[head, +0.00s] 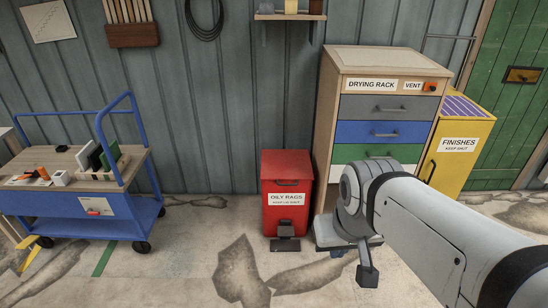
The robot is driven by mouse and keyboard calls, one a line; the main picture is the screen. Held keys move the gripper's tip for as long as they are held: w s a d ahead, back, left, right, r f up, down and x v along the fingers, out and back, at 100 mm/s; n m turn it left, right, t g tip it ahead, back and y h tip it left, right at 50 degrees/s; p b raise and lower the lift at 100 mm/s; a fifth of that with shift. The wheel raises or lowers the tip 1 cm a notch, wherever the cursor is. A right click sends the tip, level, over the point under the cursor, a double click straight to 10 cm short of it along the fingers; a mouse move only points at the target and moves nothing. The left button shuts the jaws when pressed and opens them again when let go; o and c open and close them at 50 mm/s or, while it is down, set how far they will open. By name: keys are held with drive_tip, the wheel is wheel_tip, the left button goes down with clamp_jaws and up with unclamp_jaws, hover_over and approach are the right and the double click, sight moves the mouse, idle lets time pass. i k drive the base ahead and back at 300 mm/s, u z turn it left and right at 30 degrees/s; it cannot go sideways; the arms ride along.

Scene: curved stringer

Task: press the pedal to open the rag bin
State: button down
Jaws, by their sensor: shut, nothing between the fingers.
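The rag bin (287,185) is a red box with a sloped red lid, labelled "OILY RAGS, KEEP LID SHUT". It stands on the floor against the grey wall, and its lid is down. A dark pedal (285,244) sticks out at the foot of its front. My gripper (367,275) is to the right of the pedal and nearer to me, pointing down, apart from the bin. It looks small and dark, with its fingers together and nothing held. My arm hides the floor to the right of it.
A drying rack cabinet (377,106) stands right of the bin, with a yellow finishes cabinet (455,150) beyond it. A blue cart (85,205) stands at the left. The stained concrete floor (190,255) in front of the bin is clear.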

sight(283, 231)
drive_tip(key=u, duration=1.95)
drive_tip(key=i, duration=1.1)
drive_tip(key=z, duration=2.2)
drive_tip(key=i, duration=0.65)
drive_tip(key=u, duration=0.1)
